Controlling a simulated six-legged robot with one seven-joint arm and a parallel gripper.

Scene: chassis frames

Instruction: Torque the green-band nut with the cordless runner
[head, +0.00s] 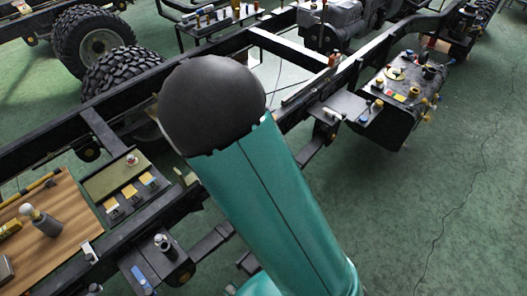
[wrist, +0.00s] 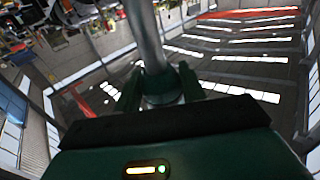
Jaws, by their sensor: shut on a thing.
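In the wrist view my gripper (wrist: 160,84) is shut on a grey cylinder (wrist: 147,38), which stands up between its two green fingers. The cylinder's far end runs out of the top of the picture, so I cannot tell if it is part of the cordless runner. In the head view my arm crosses the middle and its dark rounded joint hides part of the chassis; my gripper does not show there. Several small fittings sit on the black tank-like unit (head: 375,124) at the right. I cannot make out a green band on any nut.
The black chassis rail (head: 150,92) runs across the head view. A wooden bench top (head: 75,215) at the lower left holds a grey tool with a pale knob (head: 42,222). Beside it is a tray with a green mat (head: 108,180).

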